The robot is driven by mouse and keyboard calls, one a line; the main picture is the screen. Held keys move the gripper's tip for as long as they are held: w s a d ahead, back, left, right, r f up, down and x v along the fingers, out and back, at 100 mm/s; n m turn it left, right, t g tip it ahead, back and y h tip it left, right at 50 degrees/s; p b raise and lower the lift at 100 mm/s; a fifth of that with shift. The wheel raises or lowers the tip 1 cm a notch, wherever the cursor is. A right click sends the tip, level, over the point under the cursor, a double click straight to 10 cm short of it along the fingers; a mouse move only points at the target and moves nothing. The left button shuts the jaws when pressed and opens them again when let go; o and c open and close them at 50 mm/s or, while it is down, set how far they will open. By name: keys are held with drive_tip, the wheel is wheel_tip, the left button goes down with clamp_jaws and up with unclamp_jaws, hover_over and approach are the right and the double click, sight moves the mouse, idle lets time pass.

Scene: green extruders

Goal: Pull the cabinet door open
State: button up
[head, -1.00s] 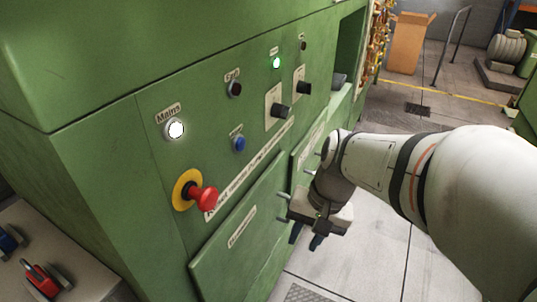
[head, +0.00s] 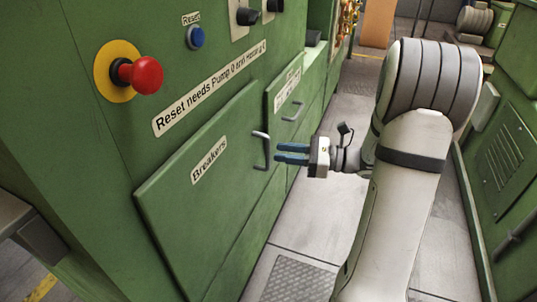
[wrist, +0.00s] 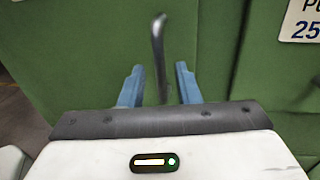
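The green cabinet door labelled "Breakers" (head: 205,185) is shut in the front of the machine. Its grey bar handle (head: 264,150) stands upright near the door's right edge. My gripper (head: 280,154) points left at the handle, its two blue fingers close to it. In the wrist view my gripper (wrist: 158,85) is open, with the handle (wrist: 159,50) showing between the spread fingers, apart from both. How far the fingertips reach past the handle is hard to tell.
A second green door (head: 285,98) with its own handle (head: 293,111) sits just to the right. A red emergency stop button (head: 143,75) and a blue reset button (head: 196,38) are above. Another green cabinet (head: 505,150) stands at the right, with tiled floor between.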

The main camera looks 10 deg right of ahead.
sight(268, 166)
drive_tip(key=x, duration=0.5)
drive_tip(key=shift+b, duration=0.4)
clamp_jaws()
